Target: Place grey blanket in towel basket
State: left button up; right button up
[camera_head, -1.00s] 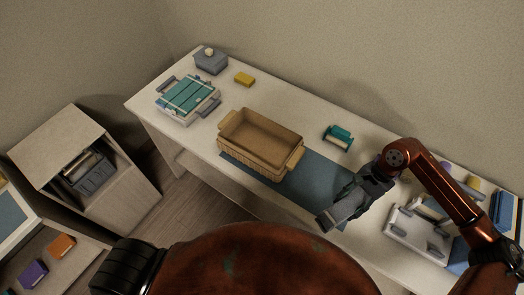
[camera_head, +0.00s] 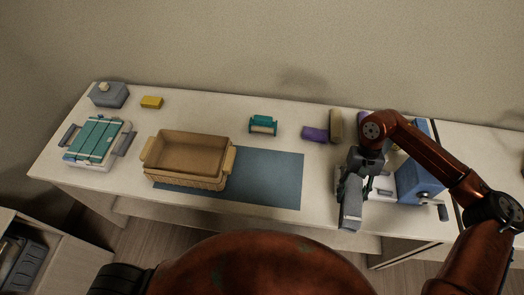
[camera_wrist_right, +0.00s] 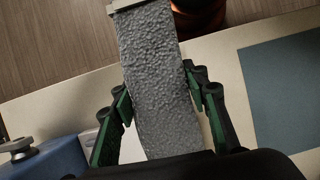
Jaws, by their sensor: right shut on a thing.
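The grey blanket (camera_head: 350,208) is a folded, rough-textured strip. My right gripper (camera_head: 355,182) is shut on it, and it hangs out over the table's front side, right of the blue mat. In the right wrist view the blanket (camera_wrist_right: 155,70) lies between the two green-padded fingers (camera_wrist_right: 163,108). The towel basket (camera_head: 187,181) is a tan wicker box with two handles and looks empty. It stands on the table at the left end of the mat, well left of my right gripper. My left gripper is not in view.
The blue mat (camera_head: 270,180) is bare right of the basket. A teal-striped box (camera_head: 97,141) and a grey container (camera_head: 109,96) stand at the left. A teal item (camera_head: 263,124) and a purple block (camera_head: 315,134) lie behind the mat. A blue box (camera_head: 418,183) stands right of my gripper.

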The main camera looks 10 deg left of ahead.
aim_at(191, 171)
jog(key=z, duration=1.7)
jog(key=k, duration=1.2)
jog(key=u, duration=2.3)
